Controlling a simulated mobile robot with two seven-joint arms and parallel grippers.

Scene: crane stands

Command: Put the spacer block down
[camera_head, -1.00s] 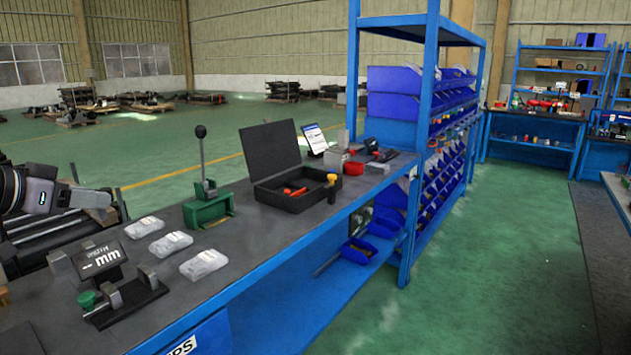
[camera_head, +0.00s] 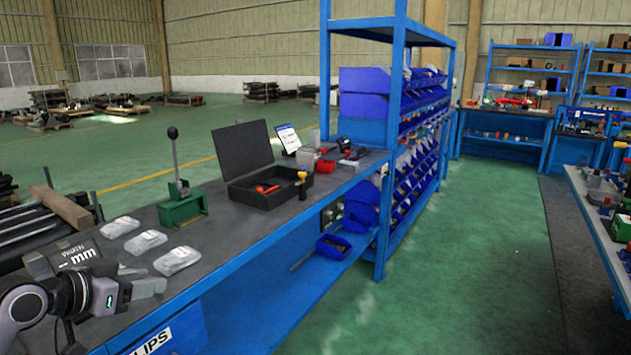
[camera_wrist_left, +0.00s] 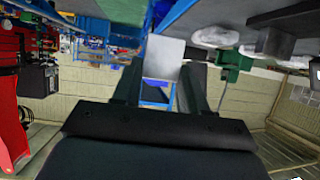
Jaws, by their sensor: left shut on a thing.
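My left gripper (camera_head: 132,290) is low at the left of the head view, over the near part of the bench, fingers pointing right. It is shut on the spacer block (camera_head: 150,287), a small light-grey block. In the left wrist view the block (camera_wrist_left: 166,56) shows as a pale square between the two dark fingers (camera_wrist_left: 163,88). Open space shows below it in that picture. The measuring gauge with its "mm" display (camera_head: 76,257) is just behind my gripper, which hides most of its base. My right gripper is not in view.
Several clear bags (camera_head: 146,242) lie on the bench beyond my gripper. A green lever press (camera_head: 183,205) and an open black case (camera_head: 262,198) stand farther along. The bench's blue front edge (camera_head: 232,268) is close on the right. Blue bin shelving (camera_head: 362,120) stands at the far end.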

